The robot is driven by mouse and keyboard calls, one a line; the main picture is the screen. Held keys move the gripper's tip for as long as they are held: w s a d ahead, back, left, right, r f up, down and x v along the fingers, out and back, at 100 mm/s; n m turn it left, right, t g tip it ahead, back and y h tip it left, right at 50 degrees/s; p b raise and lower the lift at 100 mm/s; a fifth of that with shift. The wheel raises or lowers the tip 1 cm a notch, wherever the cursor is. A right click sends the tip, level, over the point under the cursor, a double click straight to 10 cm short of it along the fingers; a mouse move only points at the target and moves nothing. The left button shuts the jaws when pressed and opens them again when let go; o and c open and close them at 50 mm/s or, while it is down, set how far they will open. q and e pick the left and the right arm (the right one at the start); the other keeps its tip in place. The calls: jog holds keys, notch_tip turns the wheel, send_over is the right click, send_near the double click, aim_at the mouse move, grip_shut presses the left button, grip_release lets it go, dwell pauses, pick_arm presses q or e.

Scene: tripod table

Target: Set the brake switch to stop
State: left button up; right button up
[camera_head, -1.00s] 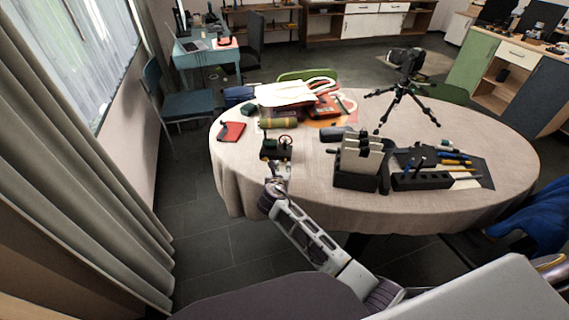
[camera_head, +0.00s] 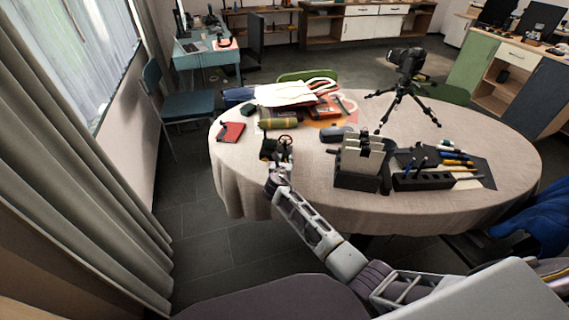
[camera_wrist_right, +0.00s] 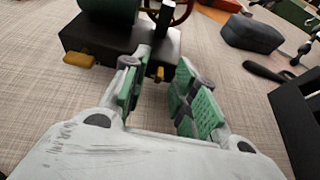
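A small dark device (camera_head: 268,148) with a green part and a wheel stands near the left front edge of the round table. In the right wrist view, its black box (camera_wrist_right: 95,35) carries a green cylinder (camera_wrist_right: 108,8), a reddish-brown wheel (camera_wrist_right: 182,10) and two yellow tabs, a left one (camera_wrist_right: 78,60) and a right one (camera_wrist_right: 160,73). I cannot tell which part is the brake switch or how it is set. My right gripper (camera_wrist_right: 160,86) is open at the box's front, its green-padded fingers apart around the right tab. It also shows in the head view (camera_head: 280,164). My left gripper is not in view.
A black holder with light slabs (camera_head: 362,165) stands right of the device. A dark grey rounded object (camera_wrist_right: 252,35) lies behind it. A red notebook (camera_head: 231,132), an olive cylinder (camera_head: 280,124) and a camera tripod (camera_head: 403,100) are also on the table (camera_head: 235,175).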

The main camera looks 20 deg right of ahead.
jog(key=shift+c, duration=0.2)
grip_shut()
jog(key=shift+w+a, duration=0.15)
jog(key=shift+a, duration=0.25)
jog(key=shift+w+a, duration=0.25)
jog(key=shift+a, duration=0.2)
jog(key=shift+w+a, duration=0.2)
jog(key=shift+a, duration=0.35)
jog(key=shift+o, duration=0.2)
grip_release()
jog(key=shift+s+r, duration=0.1)
jog(key=shift+s, duration=0.1)
jog(key=shift+v, duration=0.8)
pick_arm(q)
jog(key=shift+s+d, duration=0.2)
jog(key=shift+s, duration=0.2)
pick_arm(e)
jog(key=shift+v, duration=5)
